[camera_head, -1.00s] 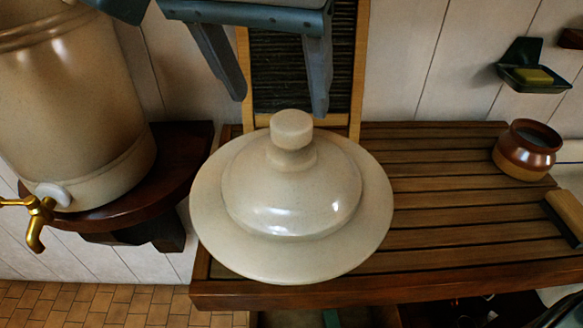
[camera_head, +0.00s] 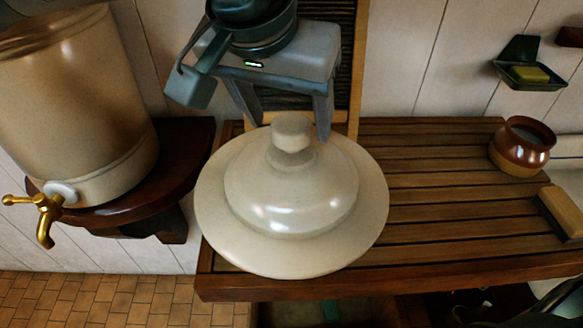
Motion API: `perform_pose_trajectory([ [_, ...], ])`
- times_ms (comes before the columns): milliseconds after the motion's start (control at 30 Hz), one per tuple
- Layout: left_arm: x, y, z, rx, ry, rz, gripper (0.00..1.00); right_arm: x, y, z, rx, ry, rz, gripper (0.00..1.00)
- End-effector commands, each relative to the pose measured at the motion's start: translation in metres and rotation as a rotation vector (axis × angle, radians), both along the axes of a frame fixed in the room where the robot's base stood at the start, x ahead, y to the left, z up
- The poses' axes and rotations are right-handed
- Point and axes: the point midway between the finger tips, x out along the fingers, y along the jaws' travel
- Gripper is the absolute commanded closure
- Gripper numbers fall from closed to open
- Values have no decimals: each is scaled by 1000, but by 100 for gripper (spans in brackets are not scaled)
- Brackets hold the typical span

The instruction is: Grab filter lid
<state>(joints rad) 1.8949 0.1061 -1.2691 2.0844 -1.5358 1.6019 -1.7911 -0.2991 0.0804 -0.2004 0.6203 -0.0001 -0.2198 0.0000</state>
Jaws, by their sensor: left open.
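The filter lid (camera_head: 300,207) is a cream ceramic dome with a wide flat rim and a round knob (camera_head: 291,133) on top. It lies knob up on the left end of the slatted wooden drainboard. My left gripper (camera_head: 289,132) comes down from above with its two grey fingers apart. The fingertips are at about the height of the knob in the picture, one on each side of it. I cannot tell whether they touch it.
The cream filter crock (camera_head: 75,110) with a brass tap (camera_head: 45,210) stands on a dark shelf at left. A brown pot (camera_head: 521,146) and a brush (camera_head: 562,212) are on the drainboard (camera_head: 440,200) at right. A washboard leans behind the gripper. A soap dish (camera_head: 530,75) hangs on the wall.

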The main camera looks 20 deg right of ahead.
Motion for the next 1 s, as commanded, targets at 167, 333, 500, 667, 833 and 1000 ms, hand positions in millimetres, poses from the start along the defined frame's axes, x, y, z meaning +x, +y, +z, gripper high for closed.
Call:
perform_pose_trajectory([
  [167, 10, -8, -14, 2, 2, 0, 34, -1, 0, 17, 0, 2, 0, 69],
  [333, 14, -11, -27, 0, 0, 0, 34, -2, 0, 21, 0, 2, 0, 69],
  [500, 14, -11, -28, 0, 0, 0, 34, -2, 0, 20, -1, 3, 0, 69],
  [667, 14, -11, -28, 0, 0, 0, 34, -2, 0, 20, -1, 3, 0, 69],
  [833, 14, -11, -28, 0, 0, 0, 39, -2, 0, 20, 0, 2, 0, 69],
  [1000, 14, -11, -28, 0, 0, 0, 79, -2, 0, 20, 0, 2, 0, 69],
])
